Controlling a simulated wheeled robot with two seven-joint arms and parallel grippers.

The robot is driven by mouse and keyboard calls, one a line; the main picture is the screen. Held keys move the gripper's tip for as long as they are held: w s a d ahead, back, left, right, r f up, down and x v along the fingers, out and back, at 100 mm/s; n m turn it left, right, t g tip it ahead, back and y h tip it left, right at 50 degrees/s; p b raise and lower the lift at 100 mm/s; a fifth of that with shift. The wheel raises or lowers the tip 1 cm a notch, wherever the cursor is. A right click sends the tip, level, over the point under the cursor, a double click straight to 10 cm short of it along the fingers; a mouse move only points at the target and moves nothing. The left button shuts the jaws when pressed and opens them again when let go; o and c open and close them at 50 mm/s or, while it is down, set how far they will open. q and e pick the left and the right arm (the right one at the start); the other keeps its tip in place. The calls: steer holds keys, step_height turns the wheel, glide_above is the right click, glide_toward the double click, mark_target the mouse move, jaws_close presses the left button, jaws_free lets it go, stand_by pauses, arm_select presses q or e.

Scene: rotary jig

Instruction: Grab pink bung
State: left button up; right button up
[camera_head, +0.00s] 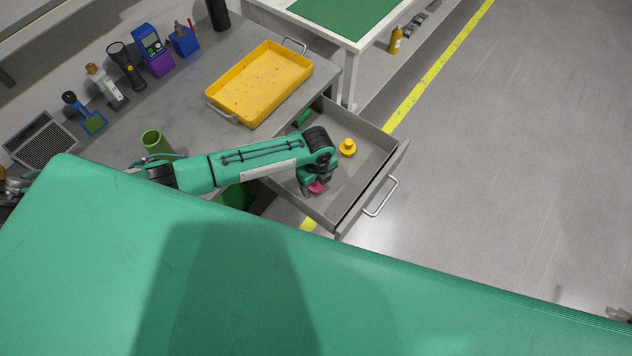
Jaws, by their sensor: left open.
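The pink bung (317,187) lies in the open grey drawer (358,181), near its front left part. It is partly hidden by my left gripper (316,189). My left arm reaches in from the left over the bench edge, and the gripper points down into the drawer. The gripper is open, with its fingers at the pink bung. I cannot tell whether the fingers touch it. My right gripper is not clearly in view.
A yellow bung (347,148) and a green piece (303,118) are also in the drawer. The drawer handle (381,197) sticks out at right. A yellow tray (260,83) and a green cup (154,142) stand on the bench.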

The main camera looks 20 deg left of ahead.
arm_select(q)
steer(key=shift+f, duration=0.15)
steer(key=shift+c, duration=0.2)
steer(key=c, duration=1)
steer(key=shift+c, duration=0.2)
